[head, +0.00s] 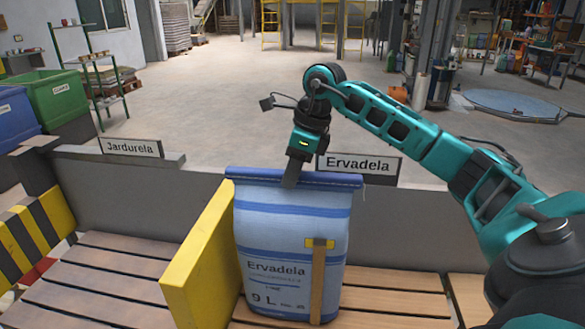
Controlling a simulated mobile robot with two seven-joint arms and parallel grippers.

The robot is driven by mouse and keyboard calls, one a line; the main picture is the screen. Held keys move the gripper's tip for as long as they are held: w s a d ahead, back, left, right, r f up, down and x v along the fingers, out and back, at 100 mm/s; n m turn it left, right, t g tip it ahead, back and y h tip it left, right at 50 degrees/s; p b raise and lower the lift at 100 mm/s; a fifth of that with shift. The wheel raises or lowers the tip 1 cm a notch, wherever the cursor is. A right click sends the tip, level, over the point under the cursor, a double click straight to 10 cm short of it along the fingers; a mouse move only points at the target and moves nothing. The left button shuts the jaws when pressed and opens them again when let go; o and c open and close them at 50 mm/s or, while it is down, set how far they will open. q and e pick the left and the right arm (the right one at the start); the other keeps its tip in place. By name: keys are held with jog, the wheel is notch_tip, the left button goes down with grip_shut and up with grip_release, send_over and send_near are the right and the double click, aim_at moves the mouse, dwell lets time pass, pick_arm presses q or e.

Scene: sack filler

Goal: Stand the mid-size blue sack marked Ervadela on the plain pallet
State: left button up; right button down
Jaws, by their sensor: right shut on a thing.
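The blue and white sack (290,225) marked Ervadela and 9 L is upright at the centre of the head view. My right gripper (291,176) is shut on its dark blue top hem, coming from above. The sack's base is over the slatted wooden pallet (390,300) to the right of a yellow divider; I cannot tell whether it rests on the slats. Another slatted wooden pallet (100,285) lies left of the divider, with no sack on its visible part. My left gripper is not in view.
The yellow divider (200,265) stands close on the sack's left. A wooden post (318,285) with a yellow top stands before the sack. A grey low wall behind carries signs Jardurela (131,147) and Ervadela (358,165). Green (58,97) and blue bins stand far left.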

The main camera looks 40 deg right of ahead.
jog(key=shift+r, duration=0.1)
jog(key=c, duration=1)
grip_release()
jog(key=shift+o, duration=1.1)
jog(key=shift+s+f, duration=0.1)
jog(key=shift+f, duration=0.2)
jog(key=p+v, duration=0.1)
jog(key=v, duration=1.2)
jog(key=shift+a+r, duration=0.15)
